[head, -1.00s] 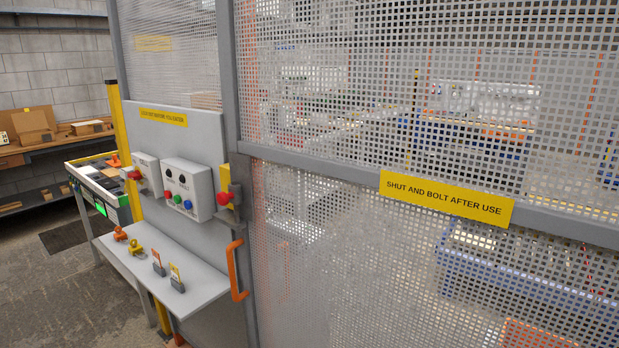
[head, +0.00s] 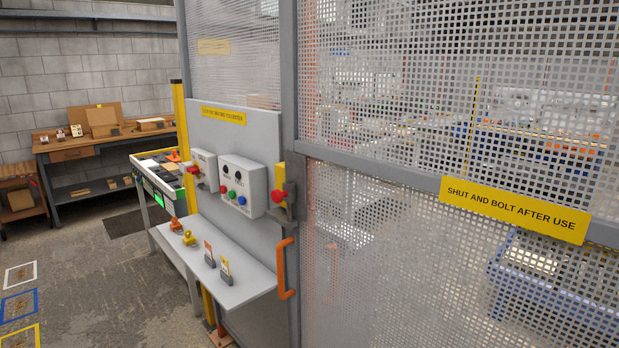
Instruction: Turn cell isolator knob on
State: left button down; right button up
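A small grey box (head: 205,165) with a red knob (head: 194,169) on its front is fixed to the grey panel beside the mesh gate. It looks like the isolator, but its label and the knob's position are too small to read. A larger grey control box (head: 257,189) to its right has black round fittings and red, green and blue buttons. A yellow gate switch (head: 280,174) with a red knob (head: 277,196) sits at the gate post. Neither of my grippers is in view.
A grey shelf (head: 240,292) below the boxes holds orange and yellow padlock-like items and two small tagged stands. An orange gate handle (head: 284,268) sticks out at the right. A bench (head: 165,160) stands behind the panel. The floor (head: 100,285) at left is largely clear.

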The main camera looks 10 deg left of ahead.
aim_at(192, 170)
jog(key=i+j+z, duration=0.1)
jog(key=j, duration=0.5)
jog(key=i+j, duration=0.1)
jog(key=j, duration=0.45)
jog(key=i+j+z, duration=0.15)
jog(key=j, duration=0.45)
jog(key=k, duration=0.05)
